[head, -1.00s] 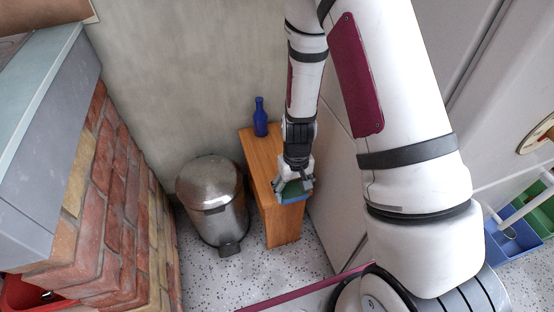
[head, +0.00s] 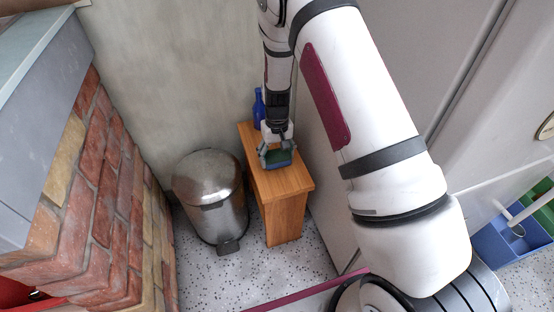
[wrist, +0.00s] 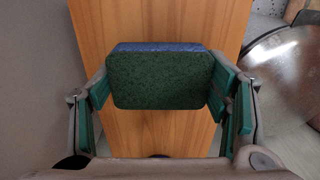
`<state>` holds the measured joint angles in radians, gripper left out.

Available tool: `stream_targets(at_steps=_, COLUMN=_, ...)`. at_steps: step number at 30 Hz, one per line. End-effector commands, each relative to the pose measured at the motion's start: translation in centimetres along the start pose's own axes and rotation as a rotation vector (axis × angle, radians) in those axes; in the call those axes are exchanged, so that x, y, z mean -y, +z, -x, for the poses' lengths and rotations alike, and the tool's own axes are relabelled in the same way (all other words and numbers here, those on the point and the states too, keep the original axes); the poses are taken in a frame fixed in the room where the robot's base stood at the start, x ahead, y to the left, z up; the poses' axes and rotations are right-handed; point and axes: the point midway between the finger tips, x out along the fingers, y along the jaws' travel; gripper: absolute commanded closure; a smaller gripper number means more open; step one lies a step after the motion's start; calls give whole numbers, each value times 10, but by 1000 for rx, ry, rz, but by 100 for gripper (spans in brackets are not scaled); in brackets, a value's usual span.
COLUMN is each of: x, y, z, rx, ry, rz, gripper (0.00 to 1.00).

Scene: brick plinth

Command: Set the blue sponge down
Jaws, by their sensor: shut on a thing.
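The blue sponge (wrist: 160,80) has a dark green scouring face turned to the wrist camera and a blue strip along its far edge. My gripper (head: 276,155) is shut on it, with one green-padded finger at each side in the wrist view. In the head view the sponge (head: 279,159) is over the top of a narrow wooden stand (head: 290,184). I cannot tell whether the sponge touches the wood.
A blue bottle (head: 259,108) stands at the stand's far end, partly hidden by my arm. A metal pedal bin (head: 210,195) stands just left of the stand. A brick plinth (head: 95,200) is further left. The stand's near end is clear.

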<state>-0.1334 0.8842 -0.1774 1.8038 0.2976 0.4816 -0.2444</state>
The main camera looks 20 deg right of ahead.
Motion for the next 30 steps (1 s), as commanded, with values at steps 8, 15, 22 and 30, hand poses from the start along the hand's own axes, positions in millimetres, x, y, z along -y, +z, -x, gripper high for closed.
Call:
stream_targets(at_steps=8, x=0, y=-1, z=-7, rx=-2, ry=0, rz=1, gripper=57)
stream_targets(at_steps=15, x=0, y=0, z=-10, rx=-2, ry=0, rz=1, gripper=12)
stream_targets(at_steps=22, x=0, y=0, z=-10, rx=-2, ry=0, rz=1, gripper=10)
stream_targets(at_steps=30, x=0, y=-1, z=1, rx=-3, ry=0, rz=1, gripper=10)
